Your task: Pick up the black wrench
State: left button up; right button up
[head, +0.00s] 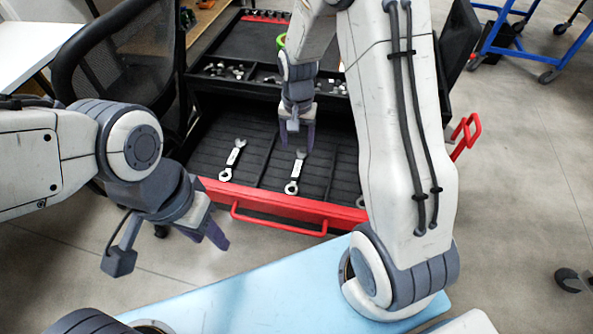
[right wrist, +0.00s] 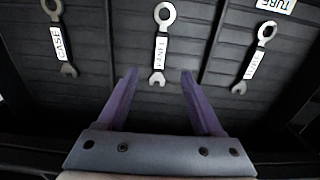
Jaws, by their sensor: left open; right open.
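Three grey-looking wrenches with white labels lie in the open drawer (head: 262,195); none looks clearly black. In the right wrist view, one is at the left (right wrist: 60,42), reading CASE, one in the middle (right wrist: 160,45), seeming to read PANEL, and one tilted at the right (right wrist: 255,57), its label unclear. The head view shows the middle wrench (head: 296,172) and the tilted wrench (head: 233,160); my right arm seems to hide the other. My right gripper (right wrist: 158,82) is open and empty, above the middle wrench's jaw end. My left gripper (head: 216,234) is open and empty, outside the drawer front.
Thin dividers split the drawer floor. The drawer has a red front with a red handle (head: 278,218). Small parts lie in a shelf (head: 224,70) behind it. A black chair (head: 118,75) stands at the left. A light blue surface (head: 265,292) is in the foreground.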

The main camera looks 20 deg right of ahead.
send_over(297, 167)
jog(key=f, duration=0.5)
jog(key=shift+s+d+f, duration=0.1)
jog(key=shift+s+d, duration=0.1)
jog(key=shift+s, duration=0.05)
notch_tip(297, 167, down, 6)
jog(key=shift+w+a+r+b, duration=0.15)
jog(key=shift+r+b, duration=0.05)
jog(key=shift+b, duration=0.15)
grip_shut()
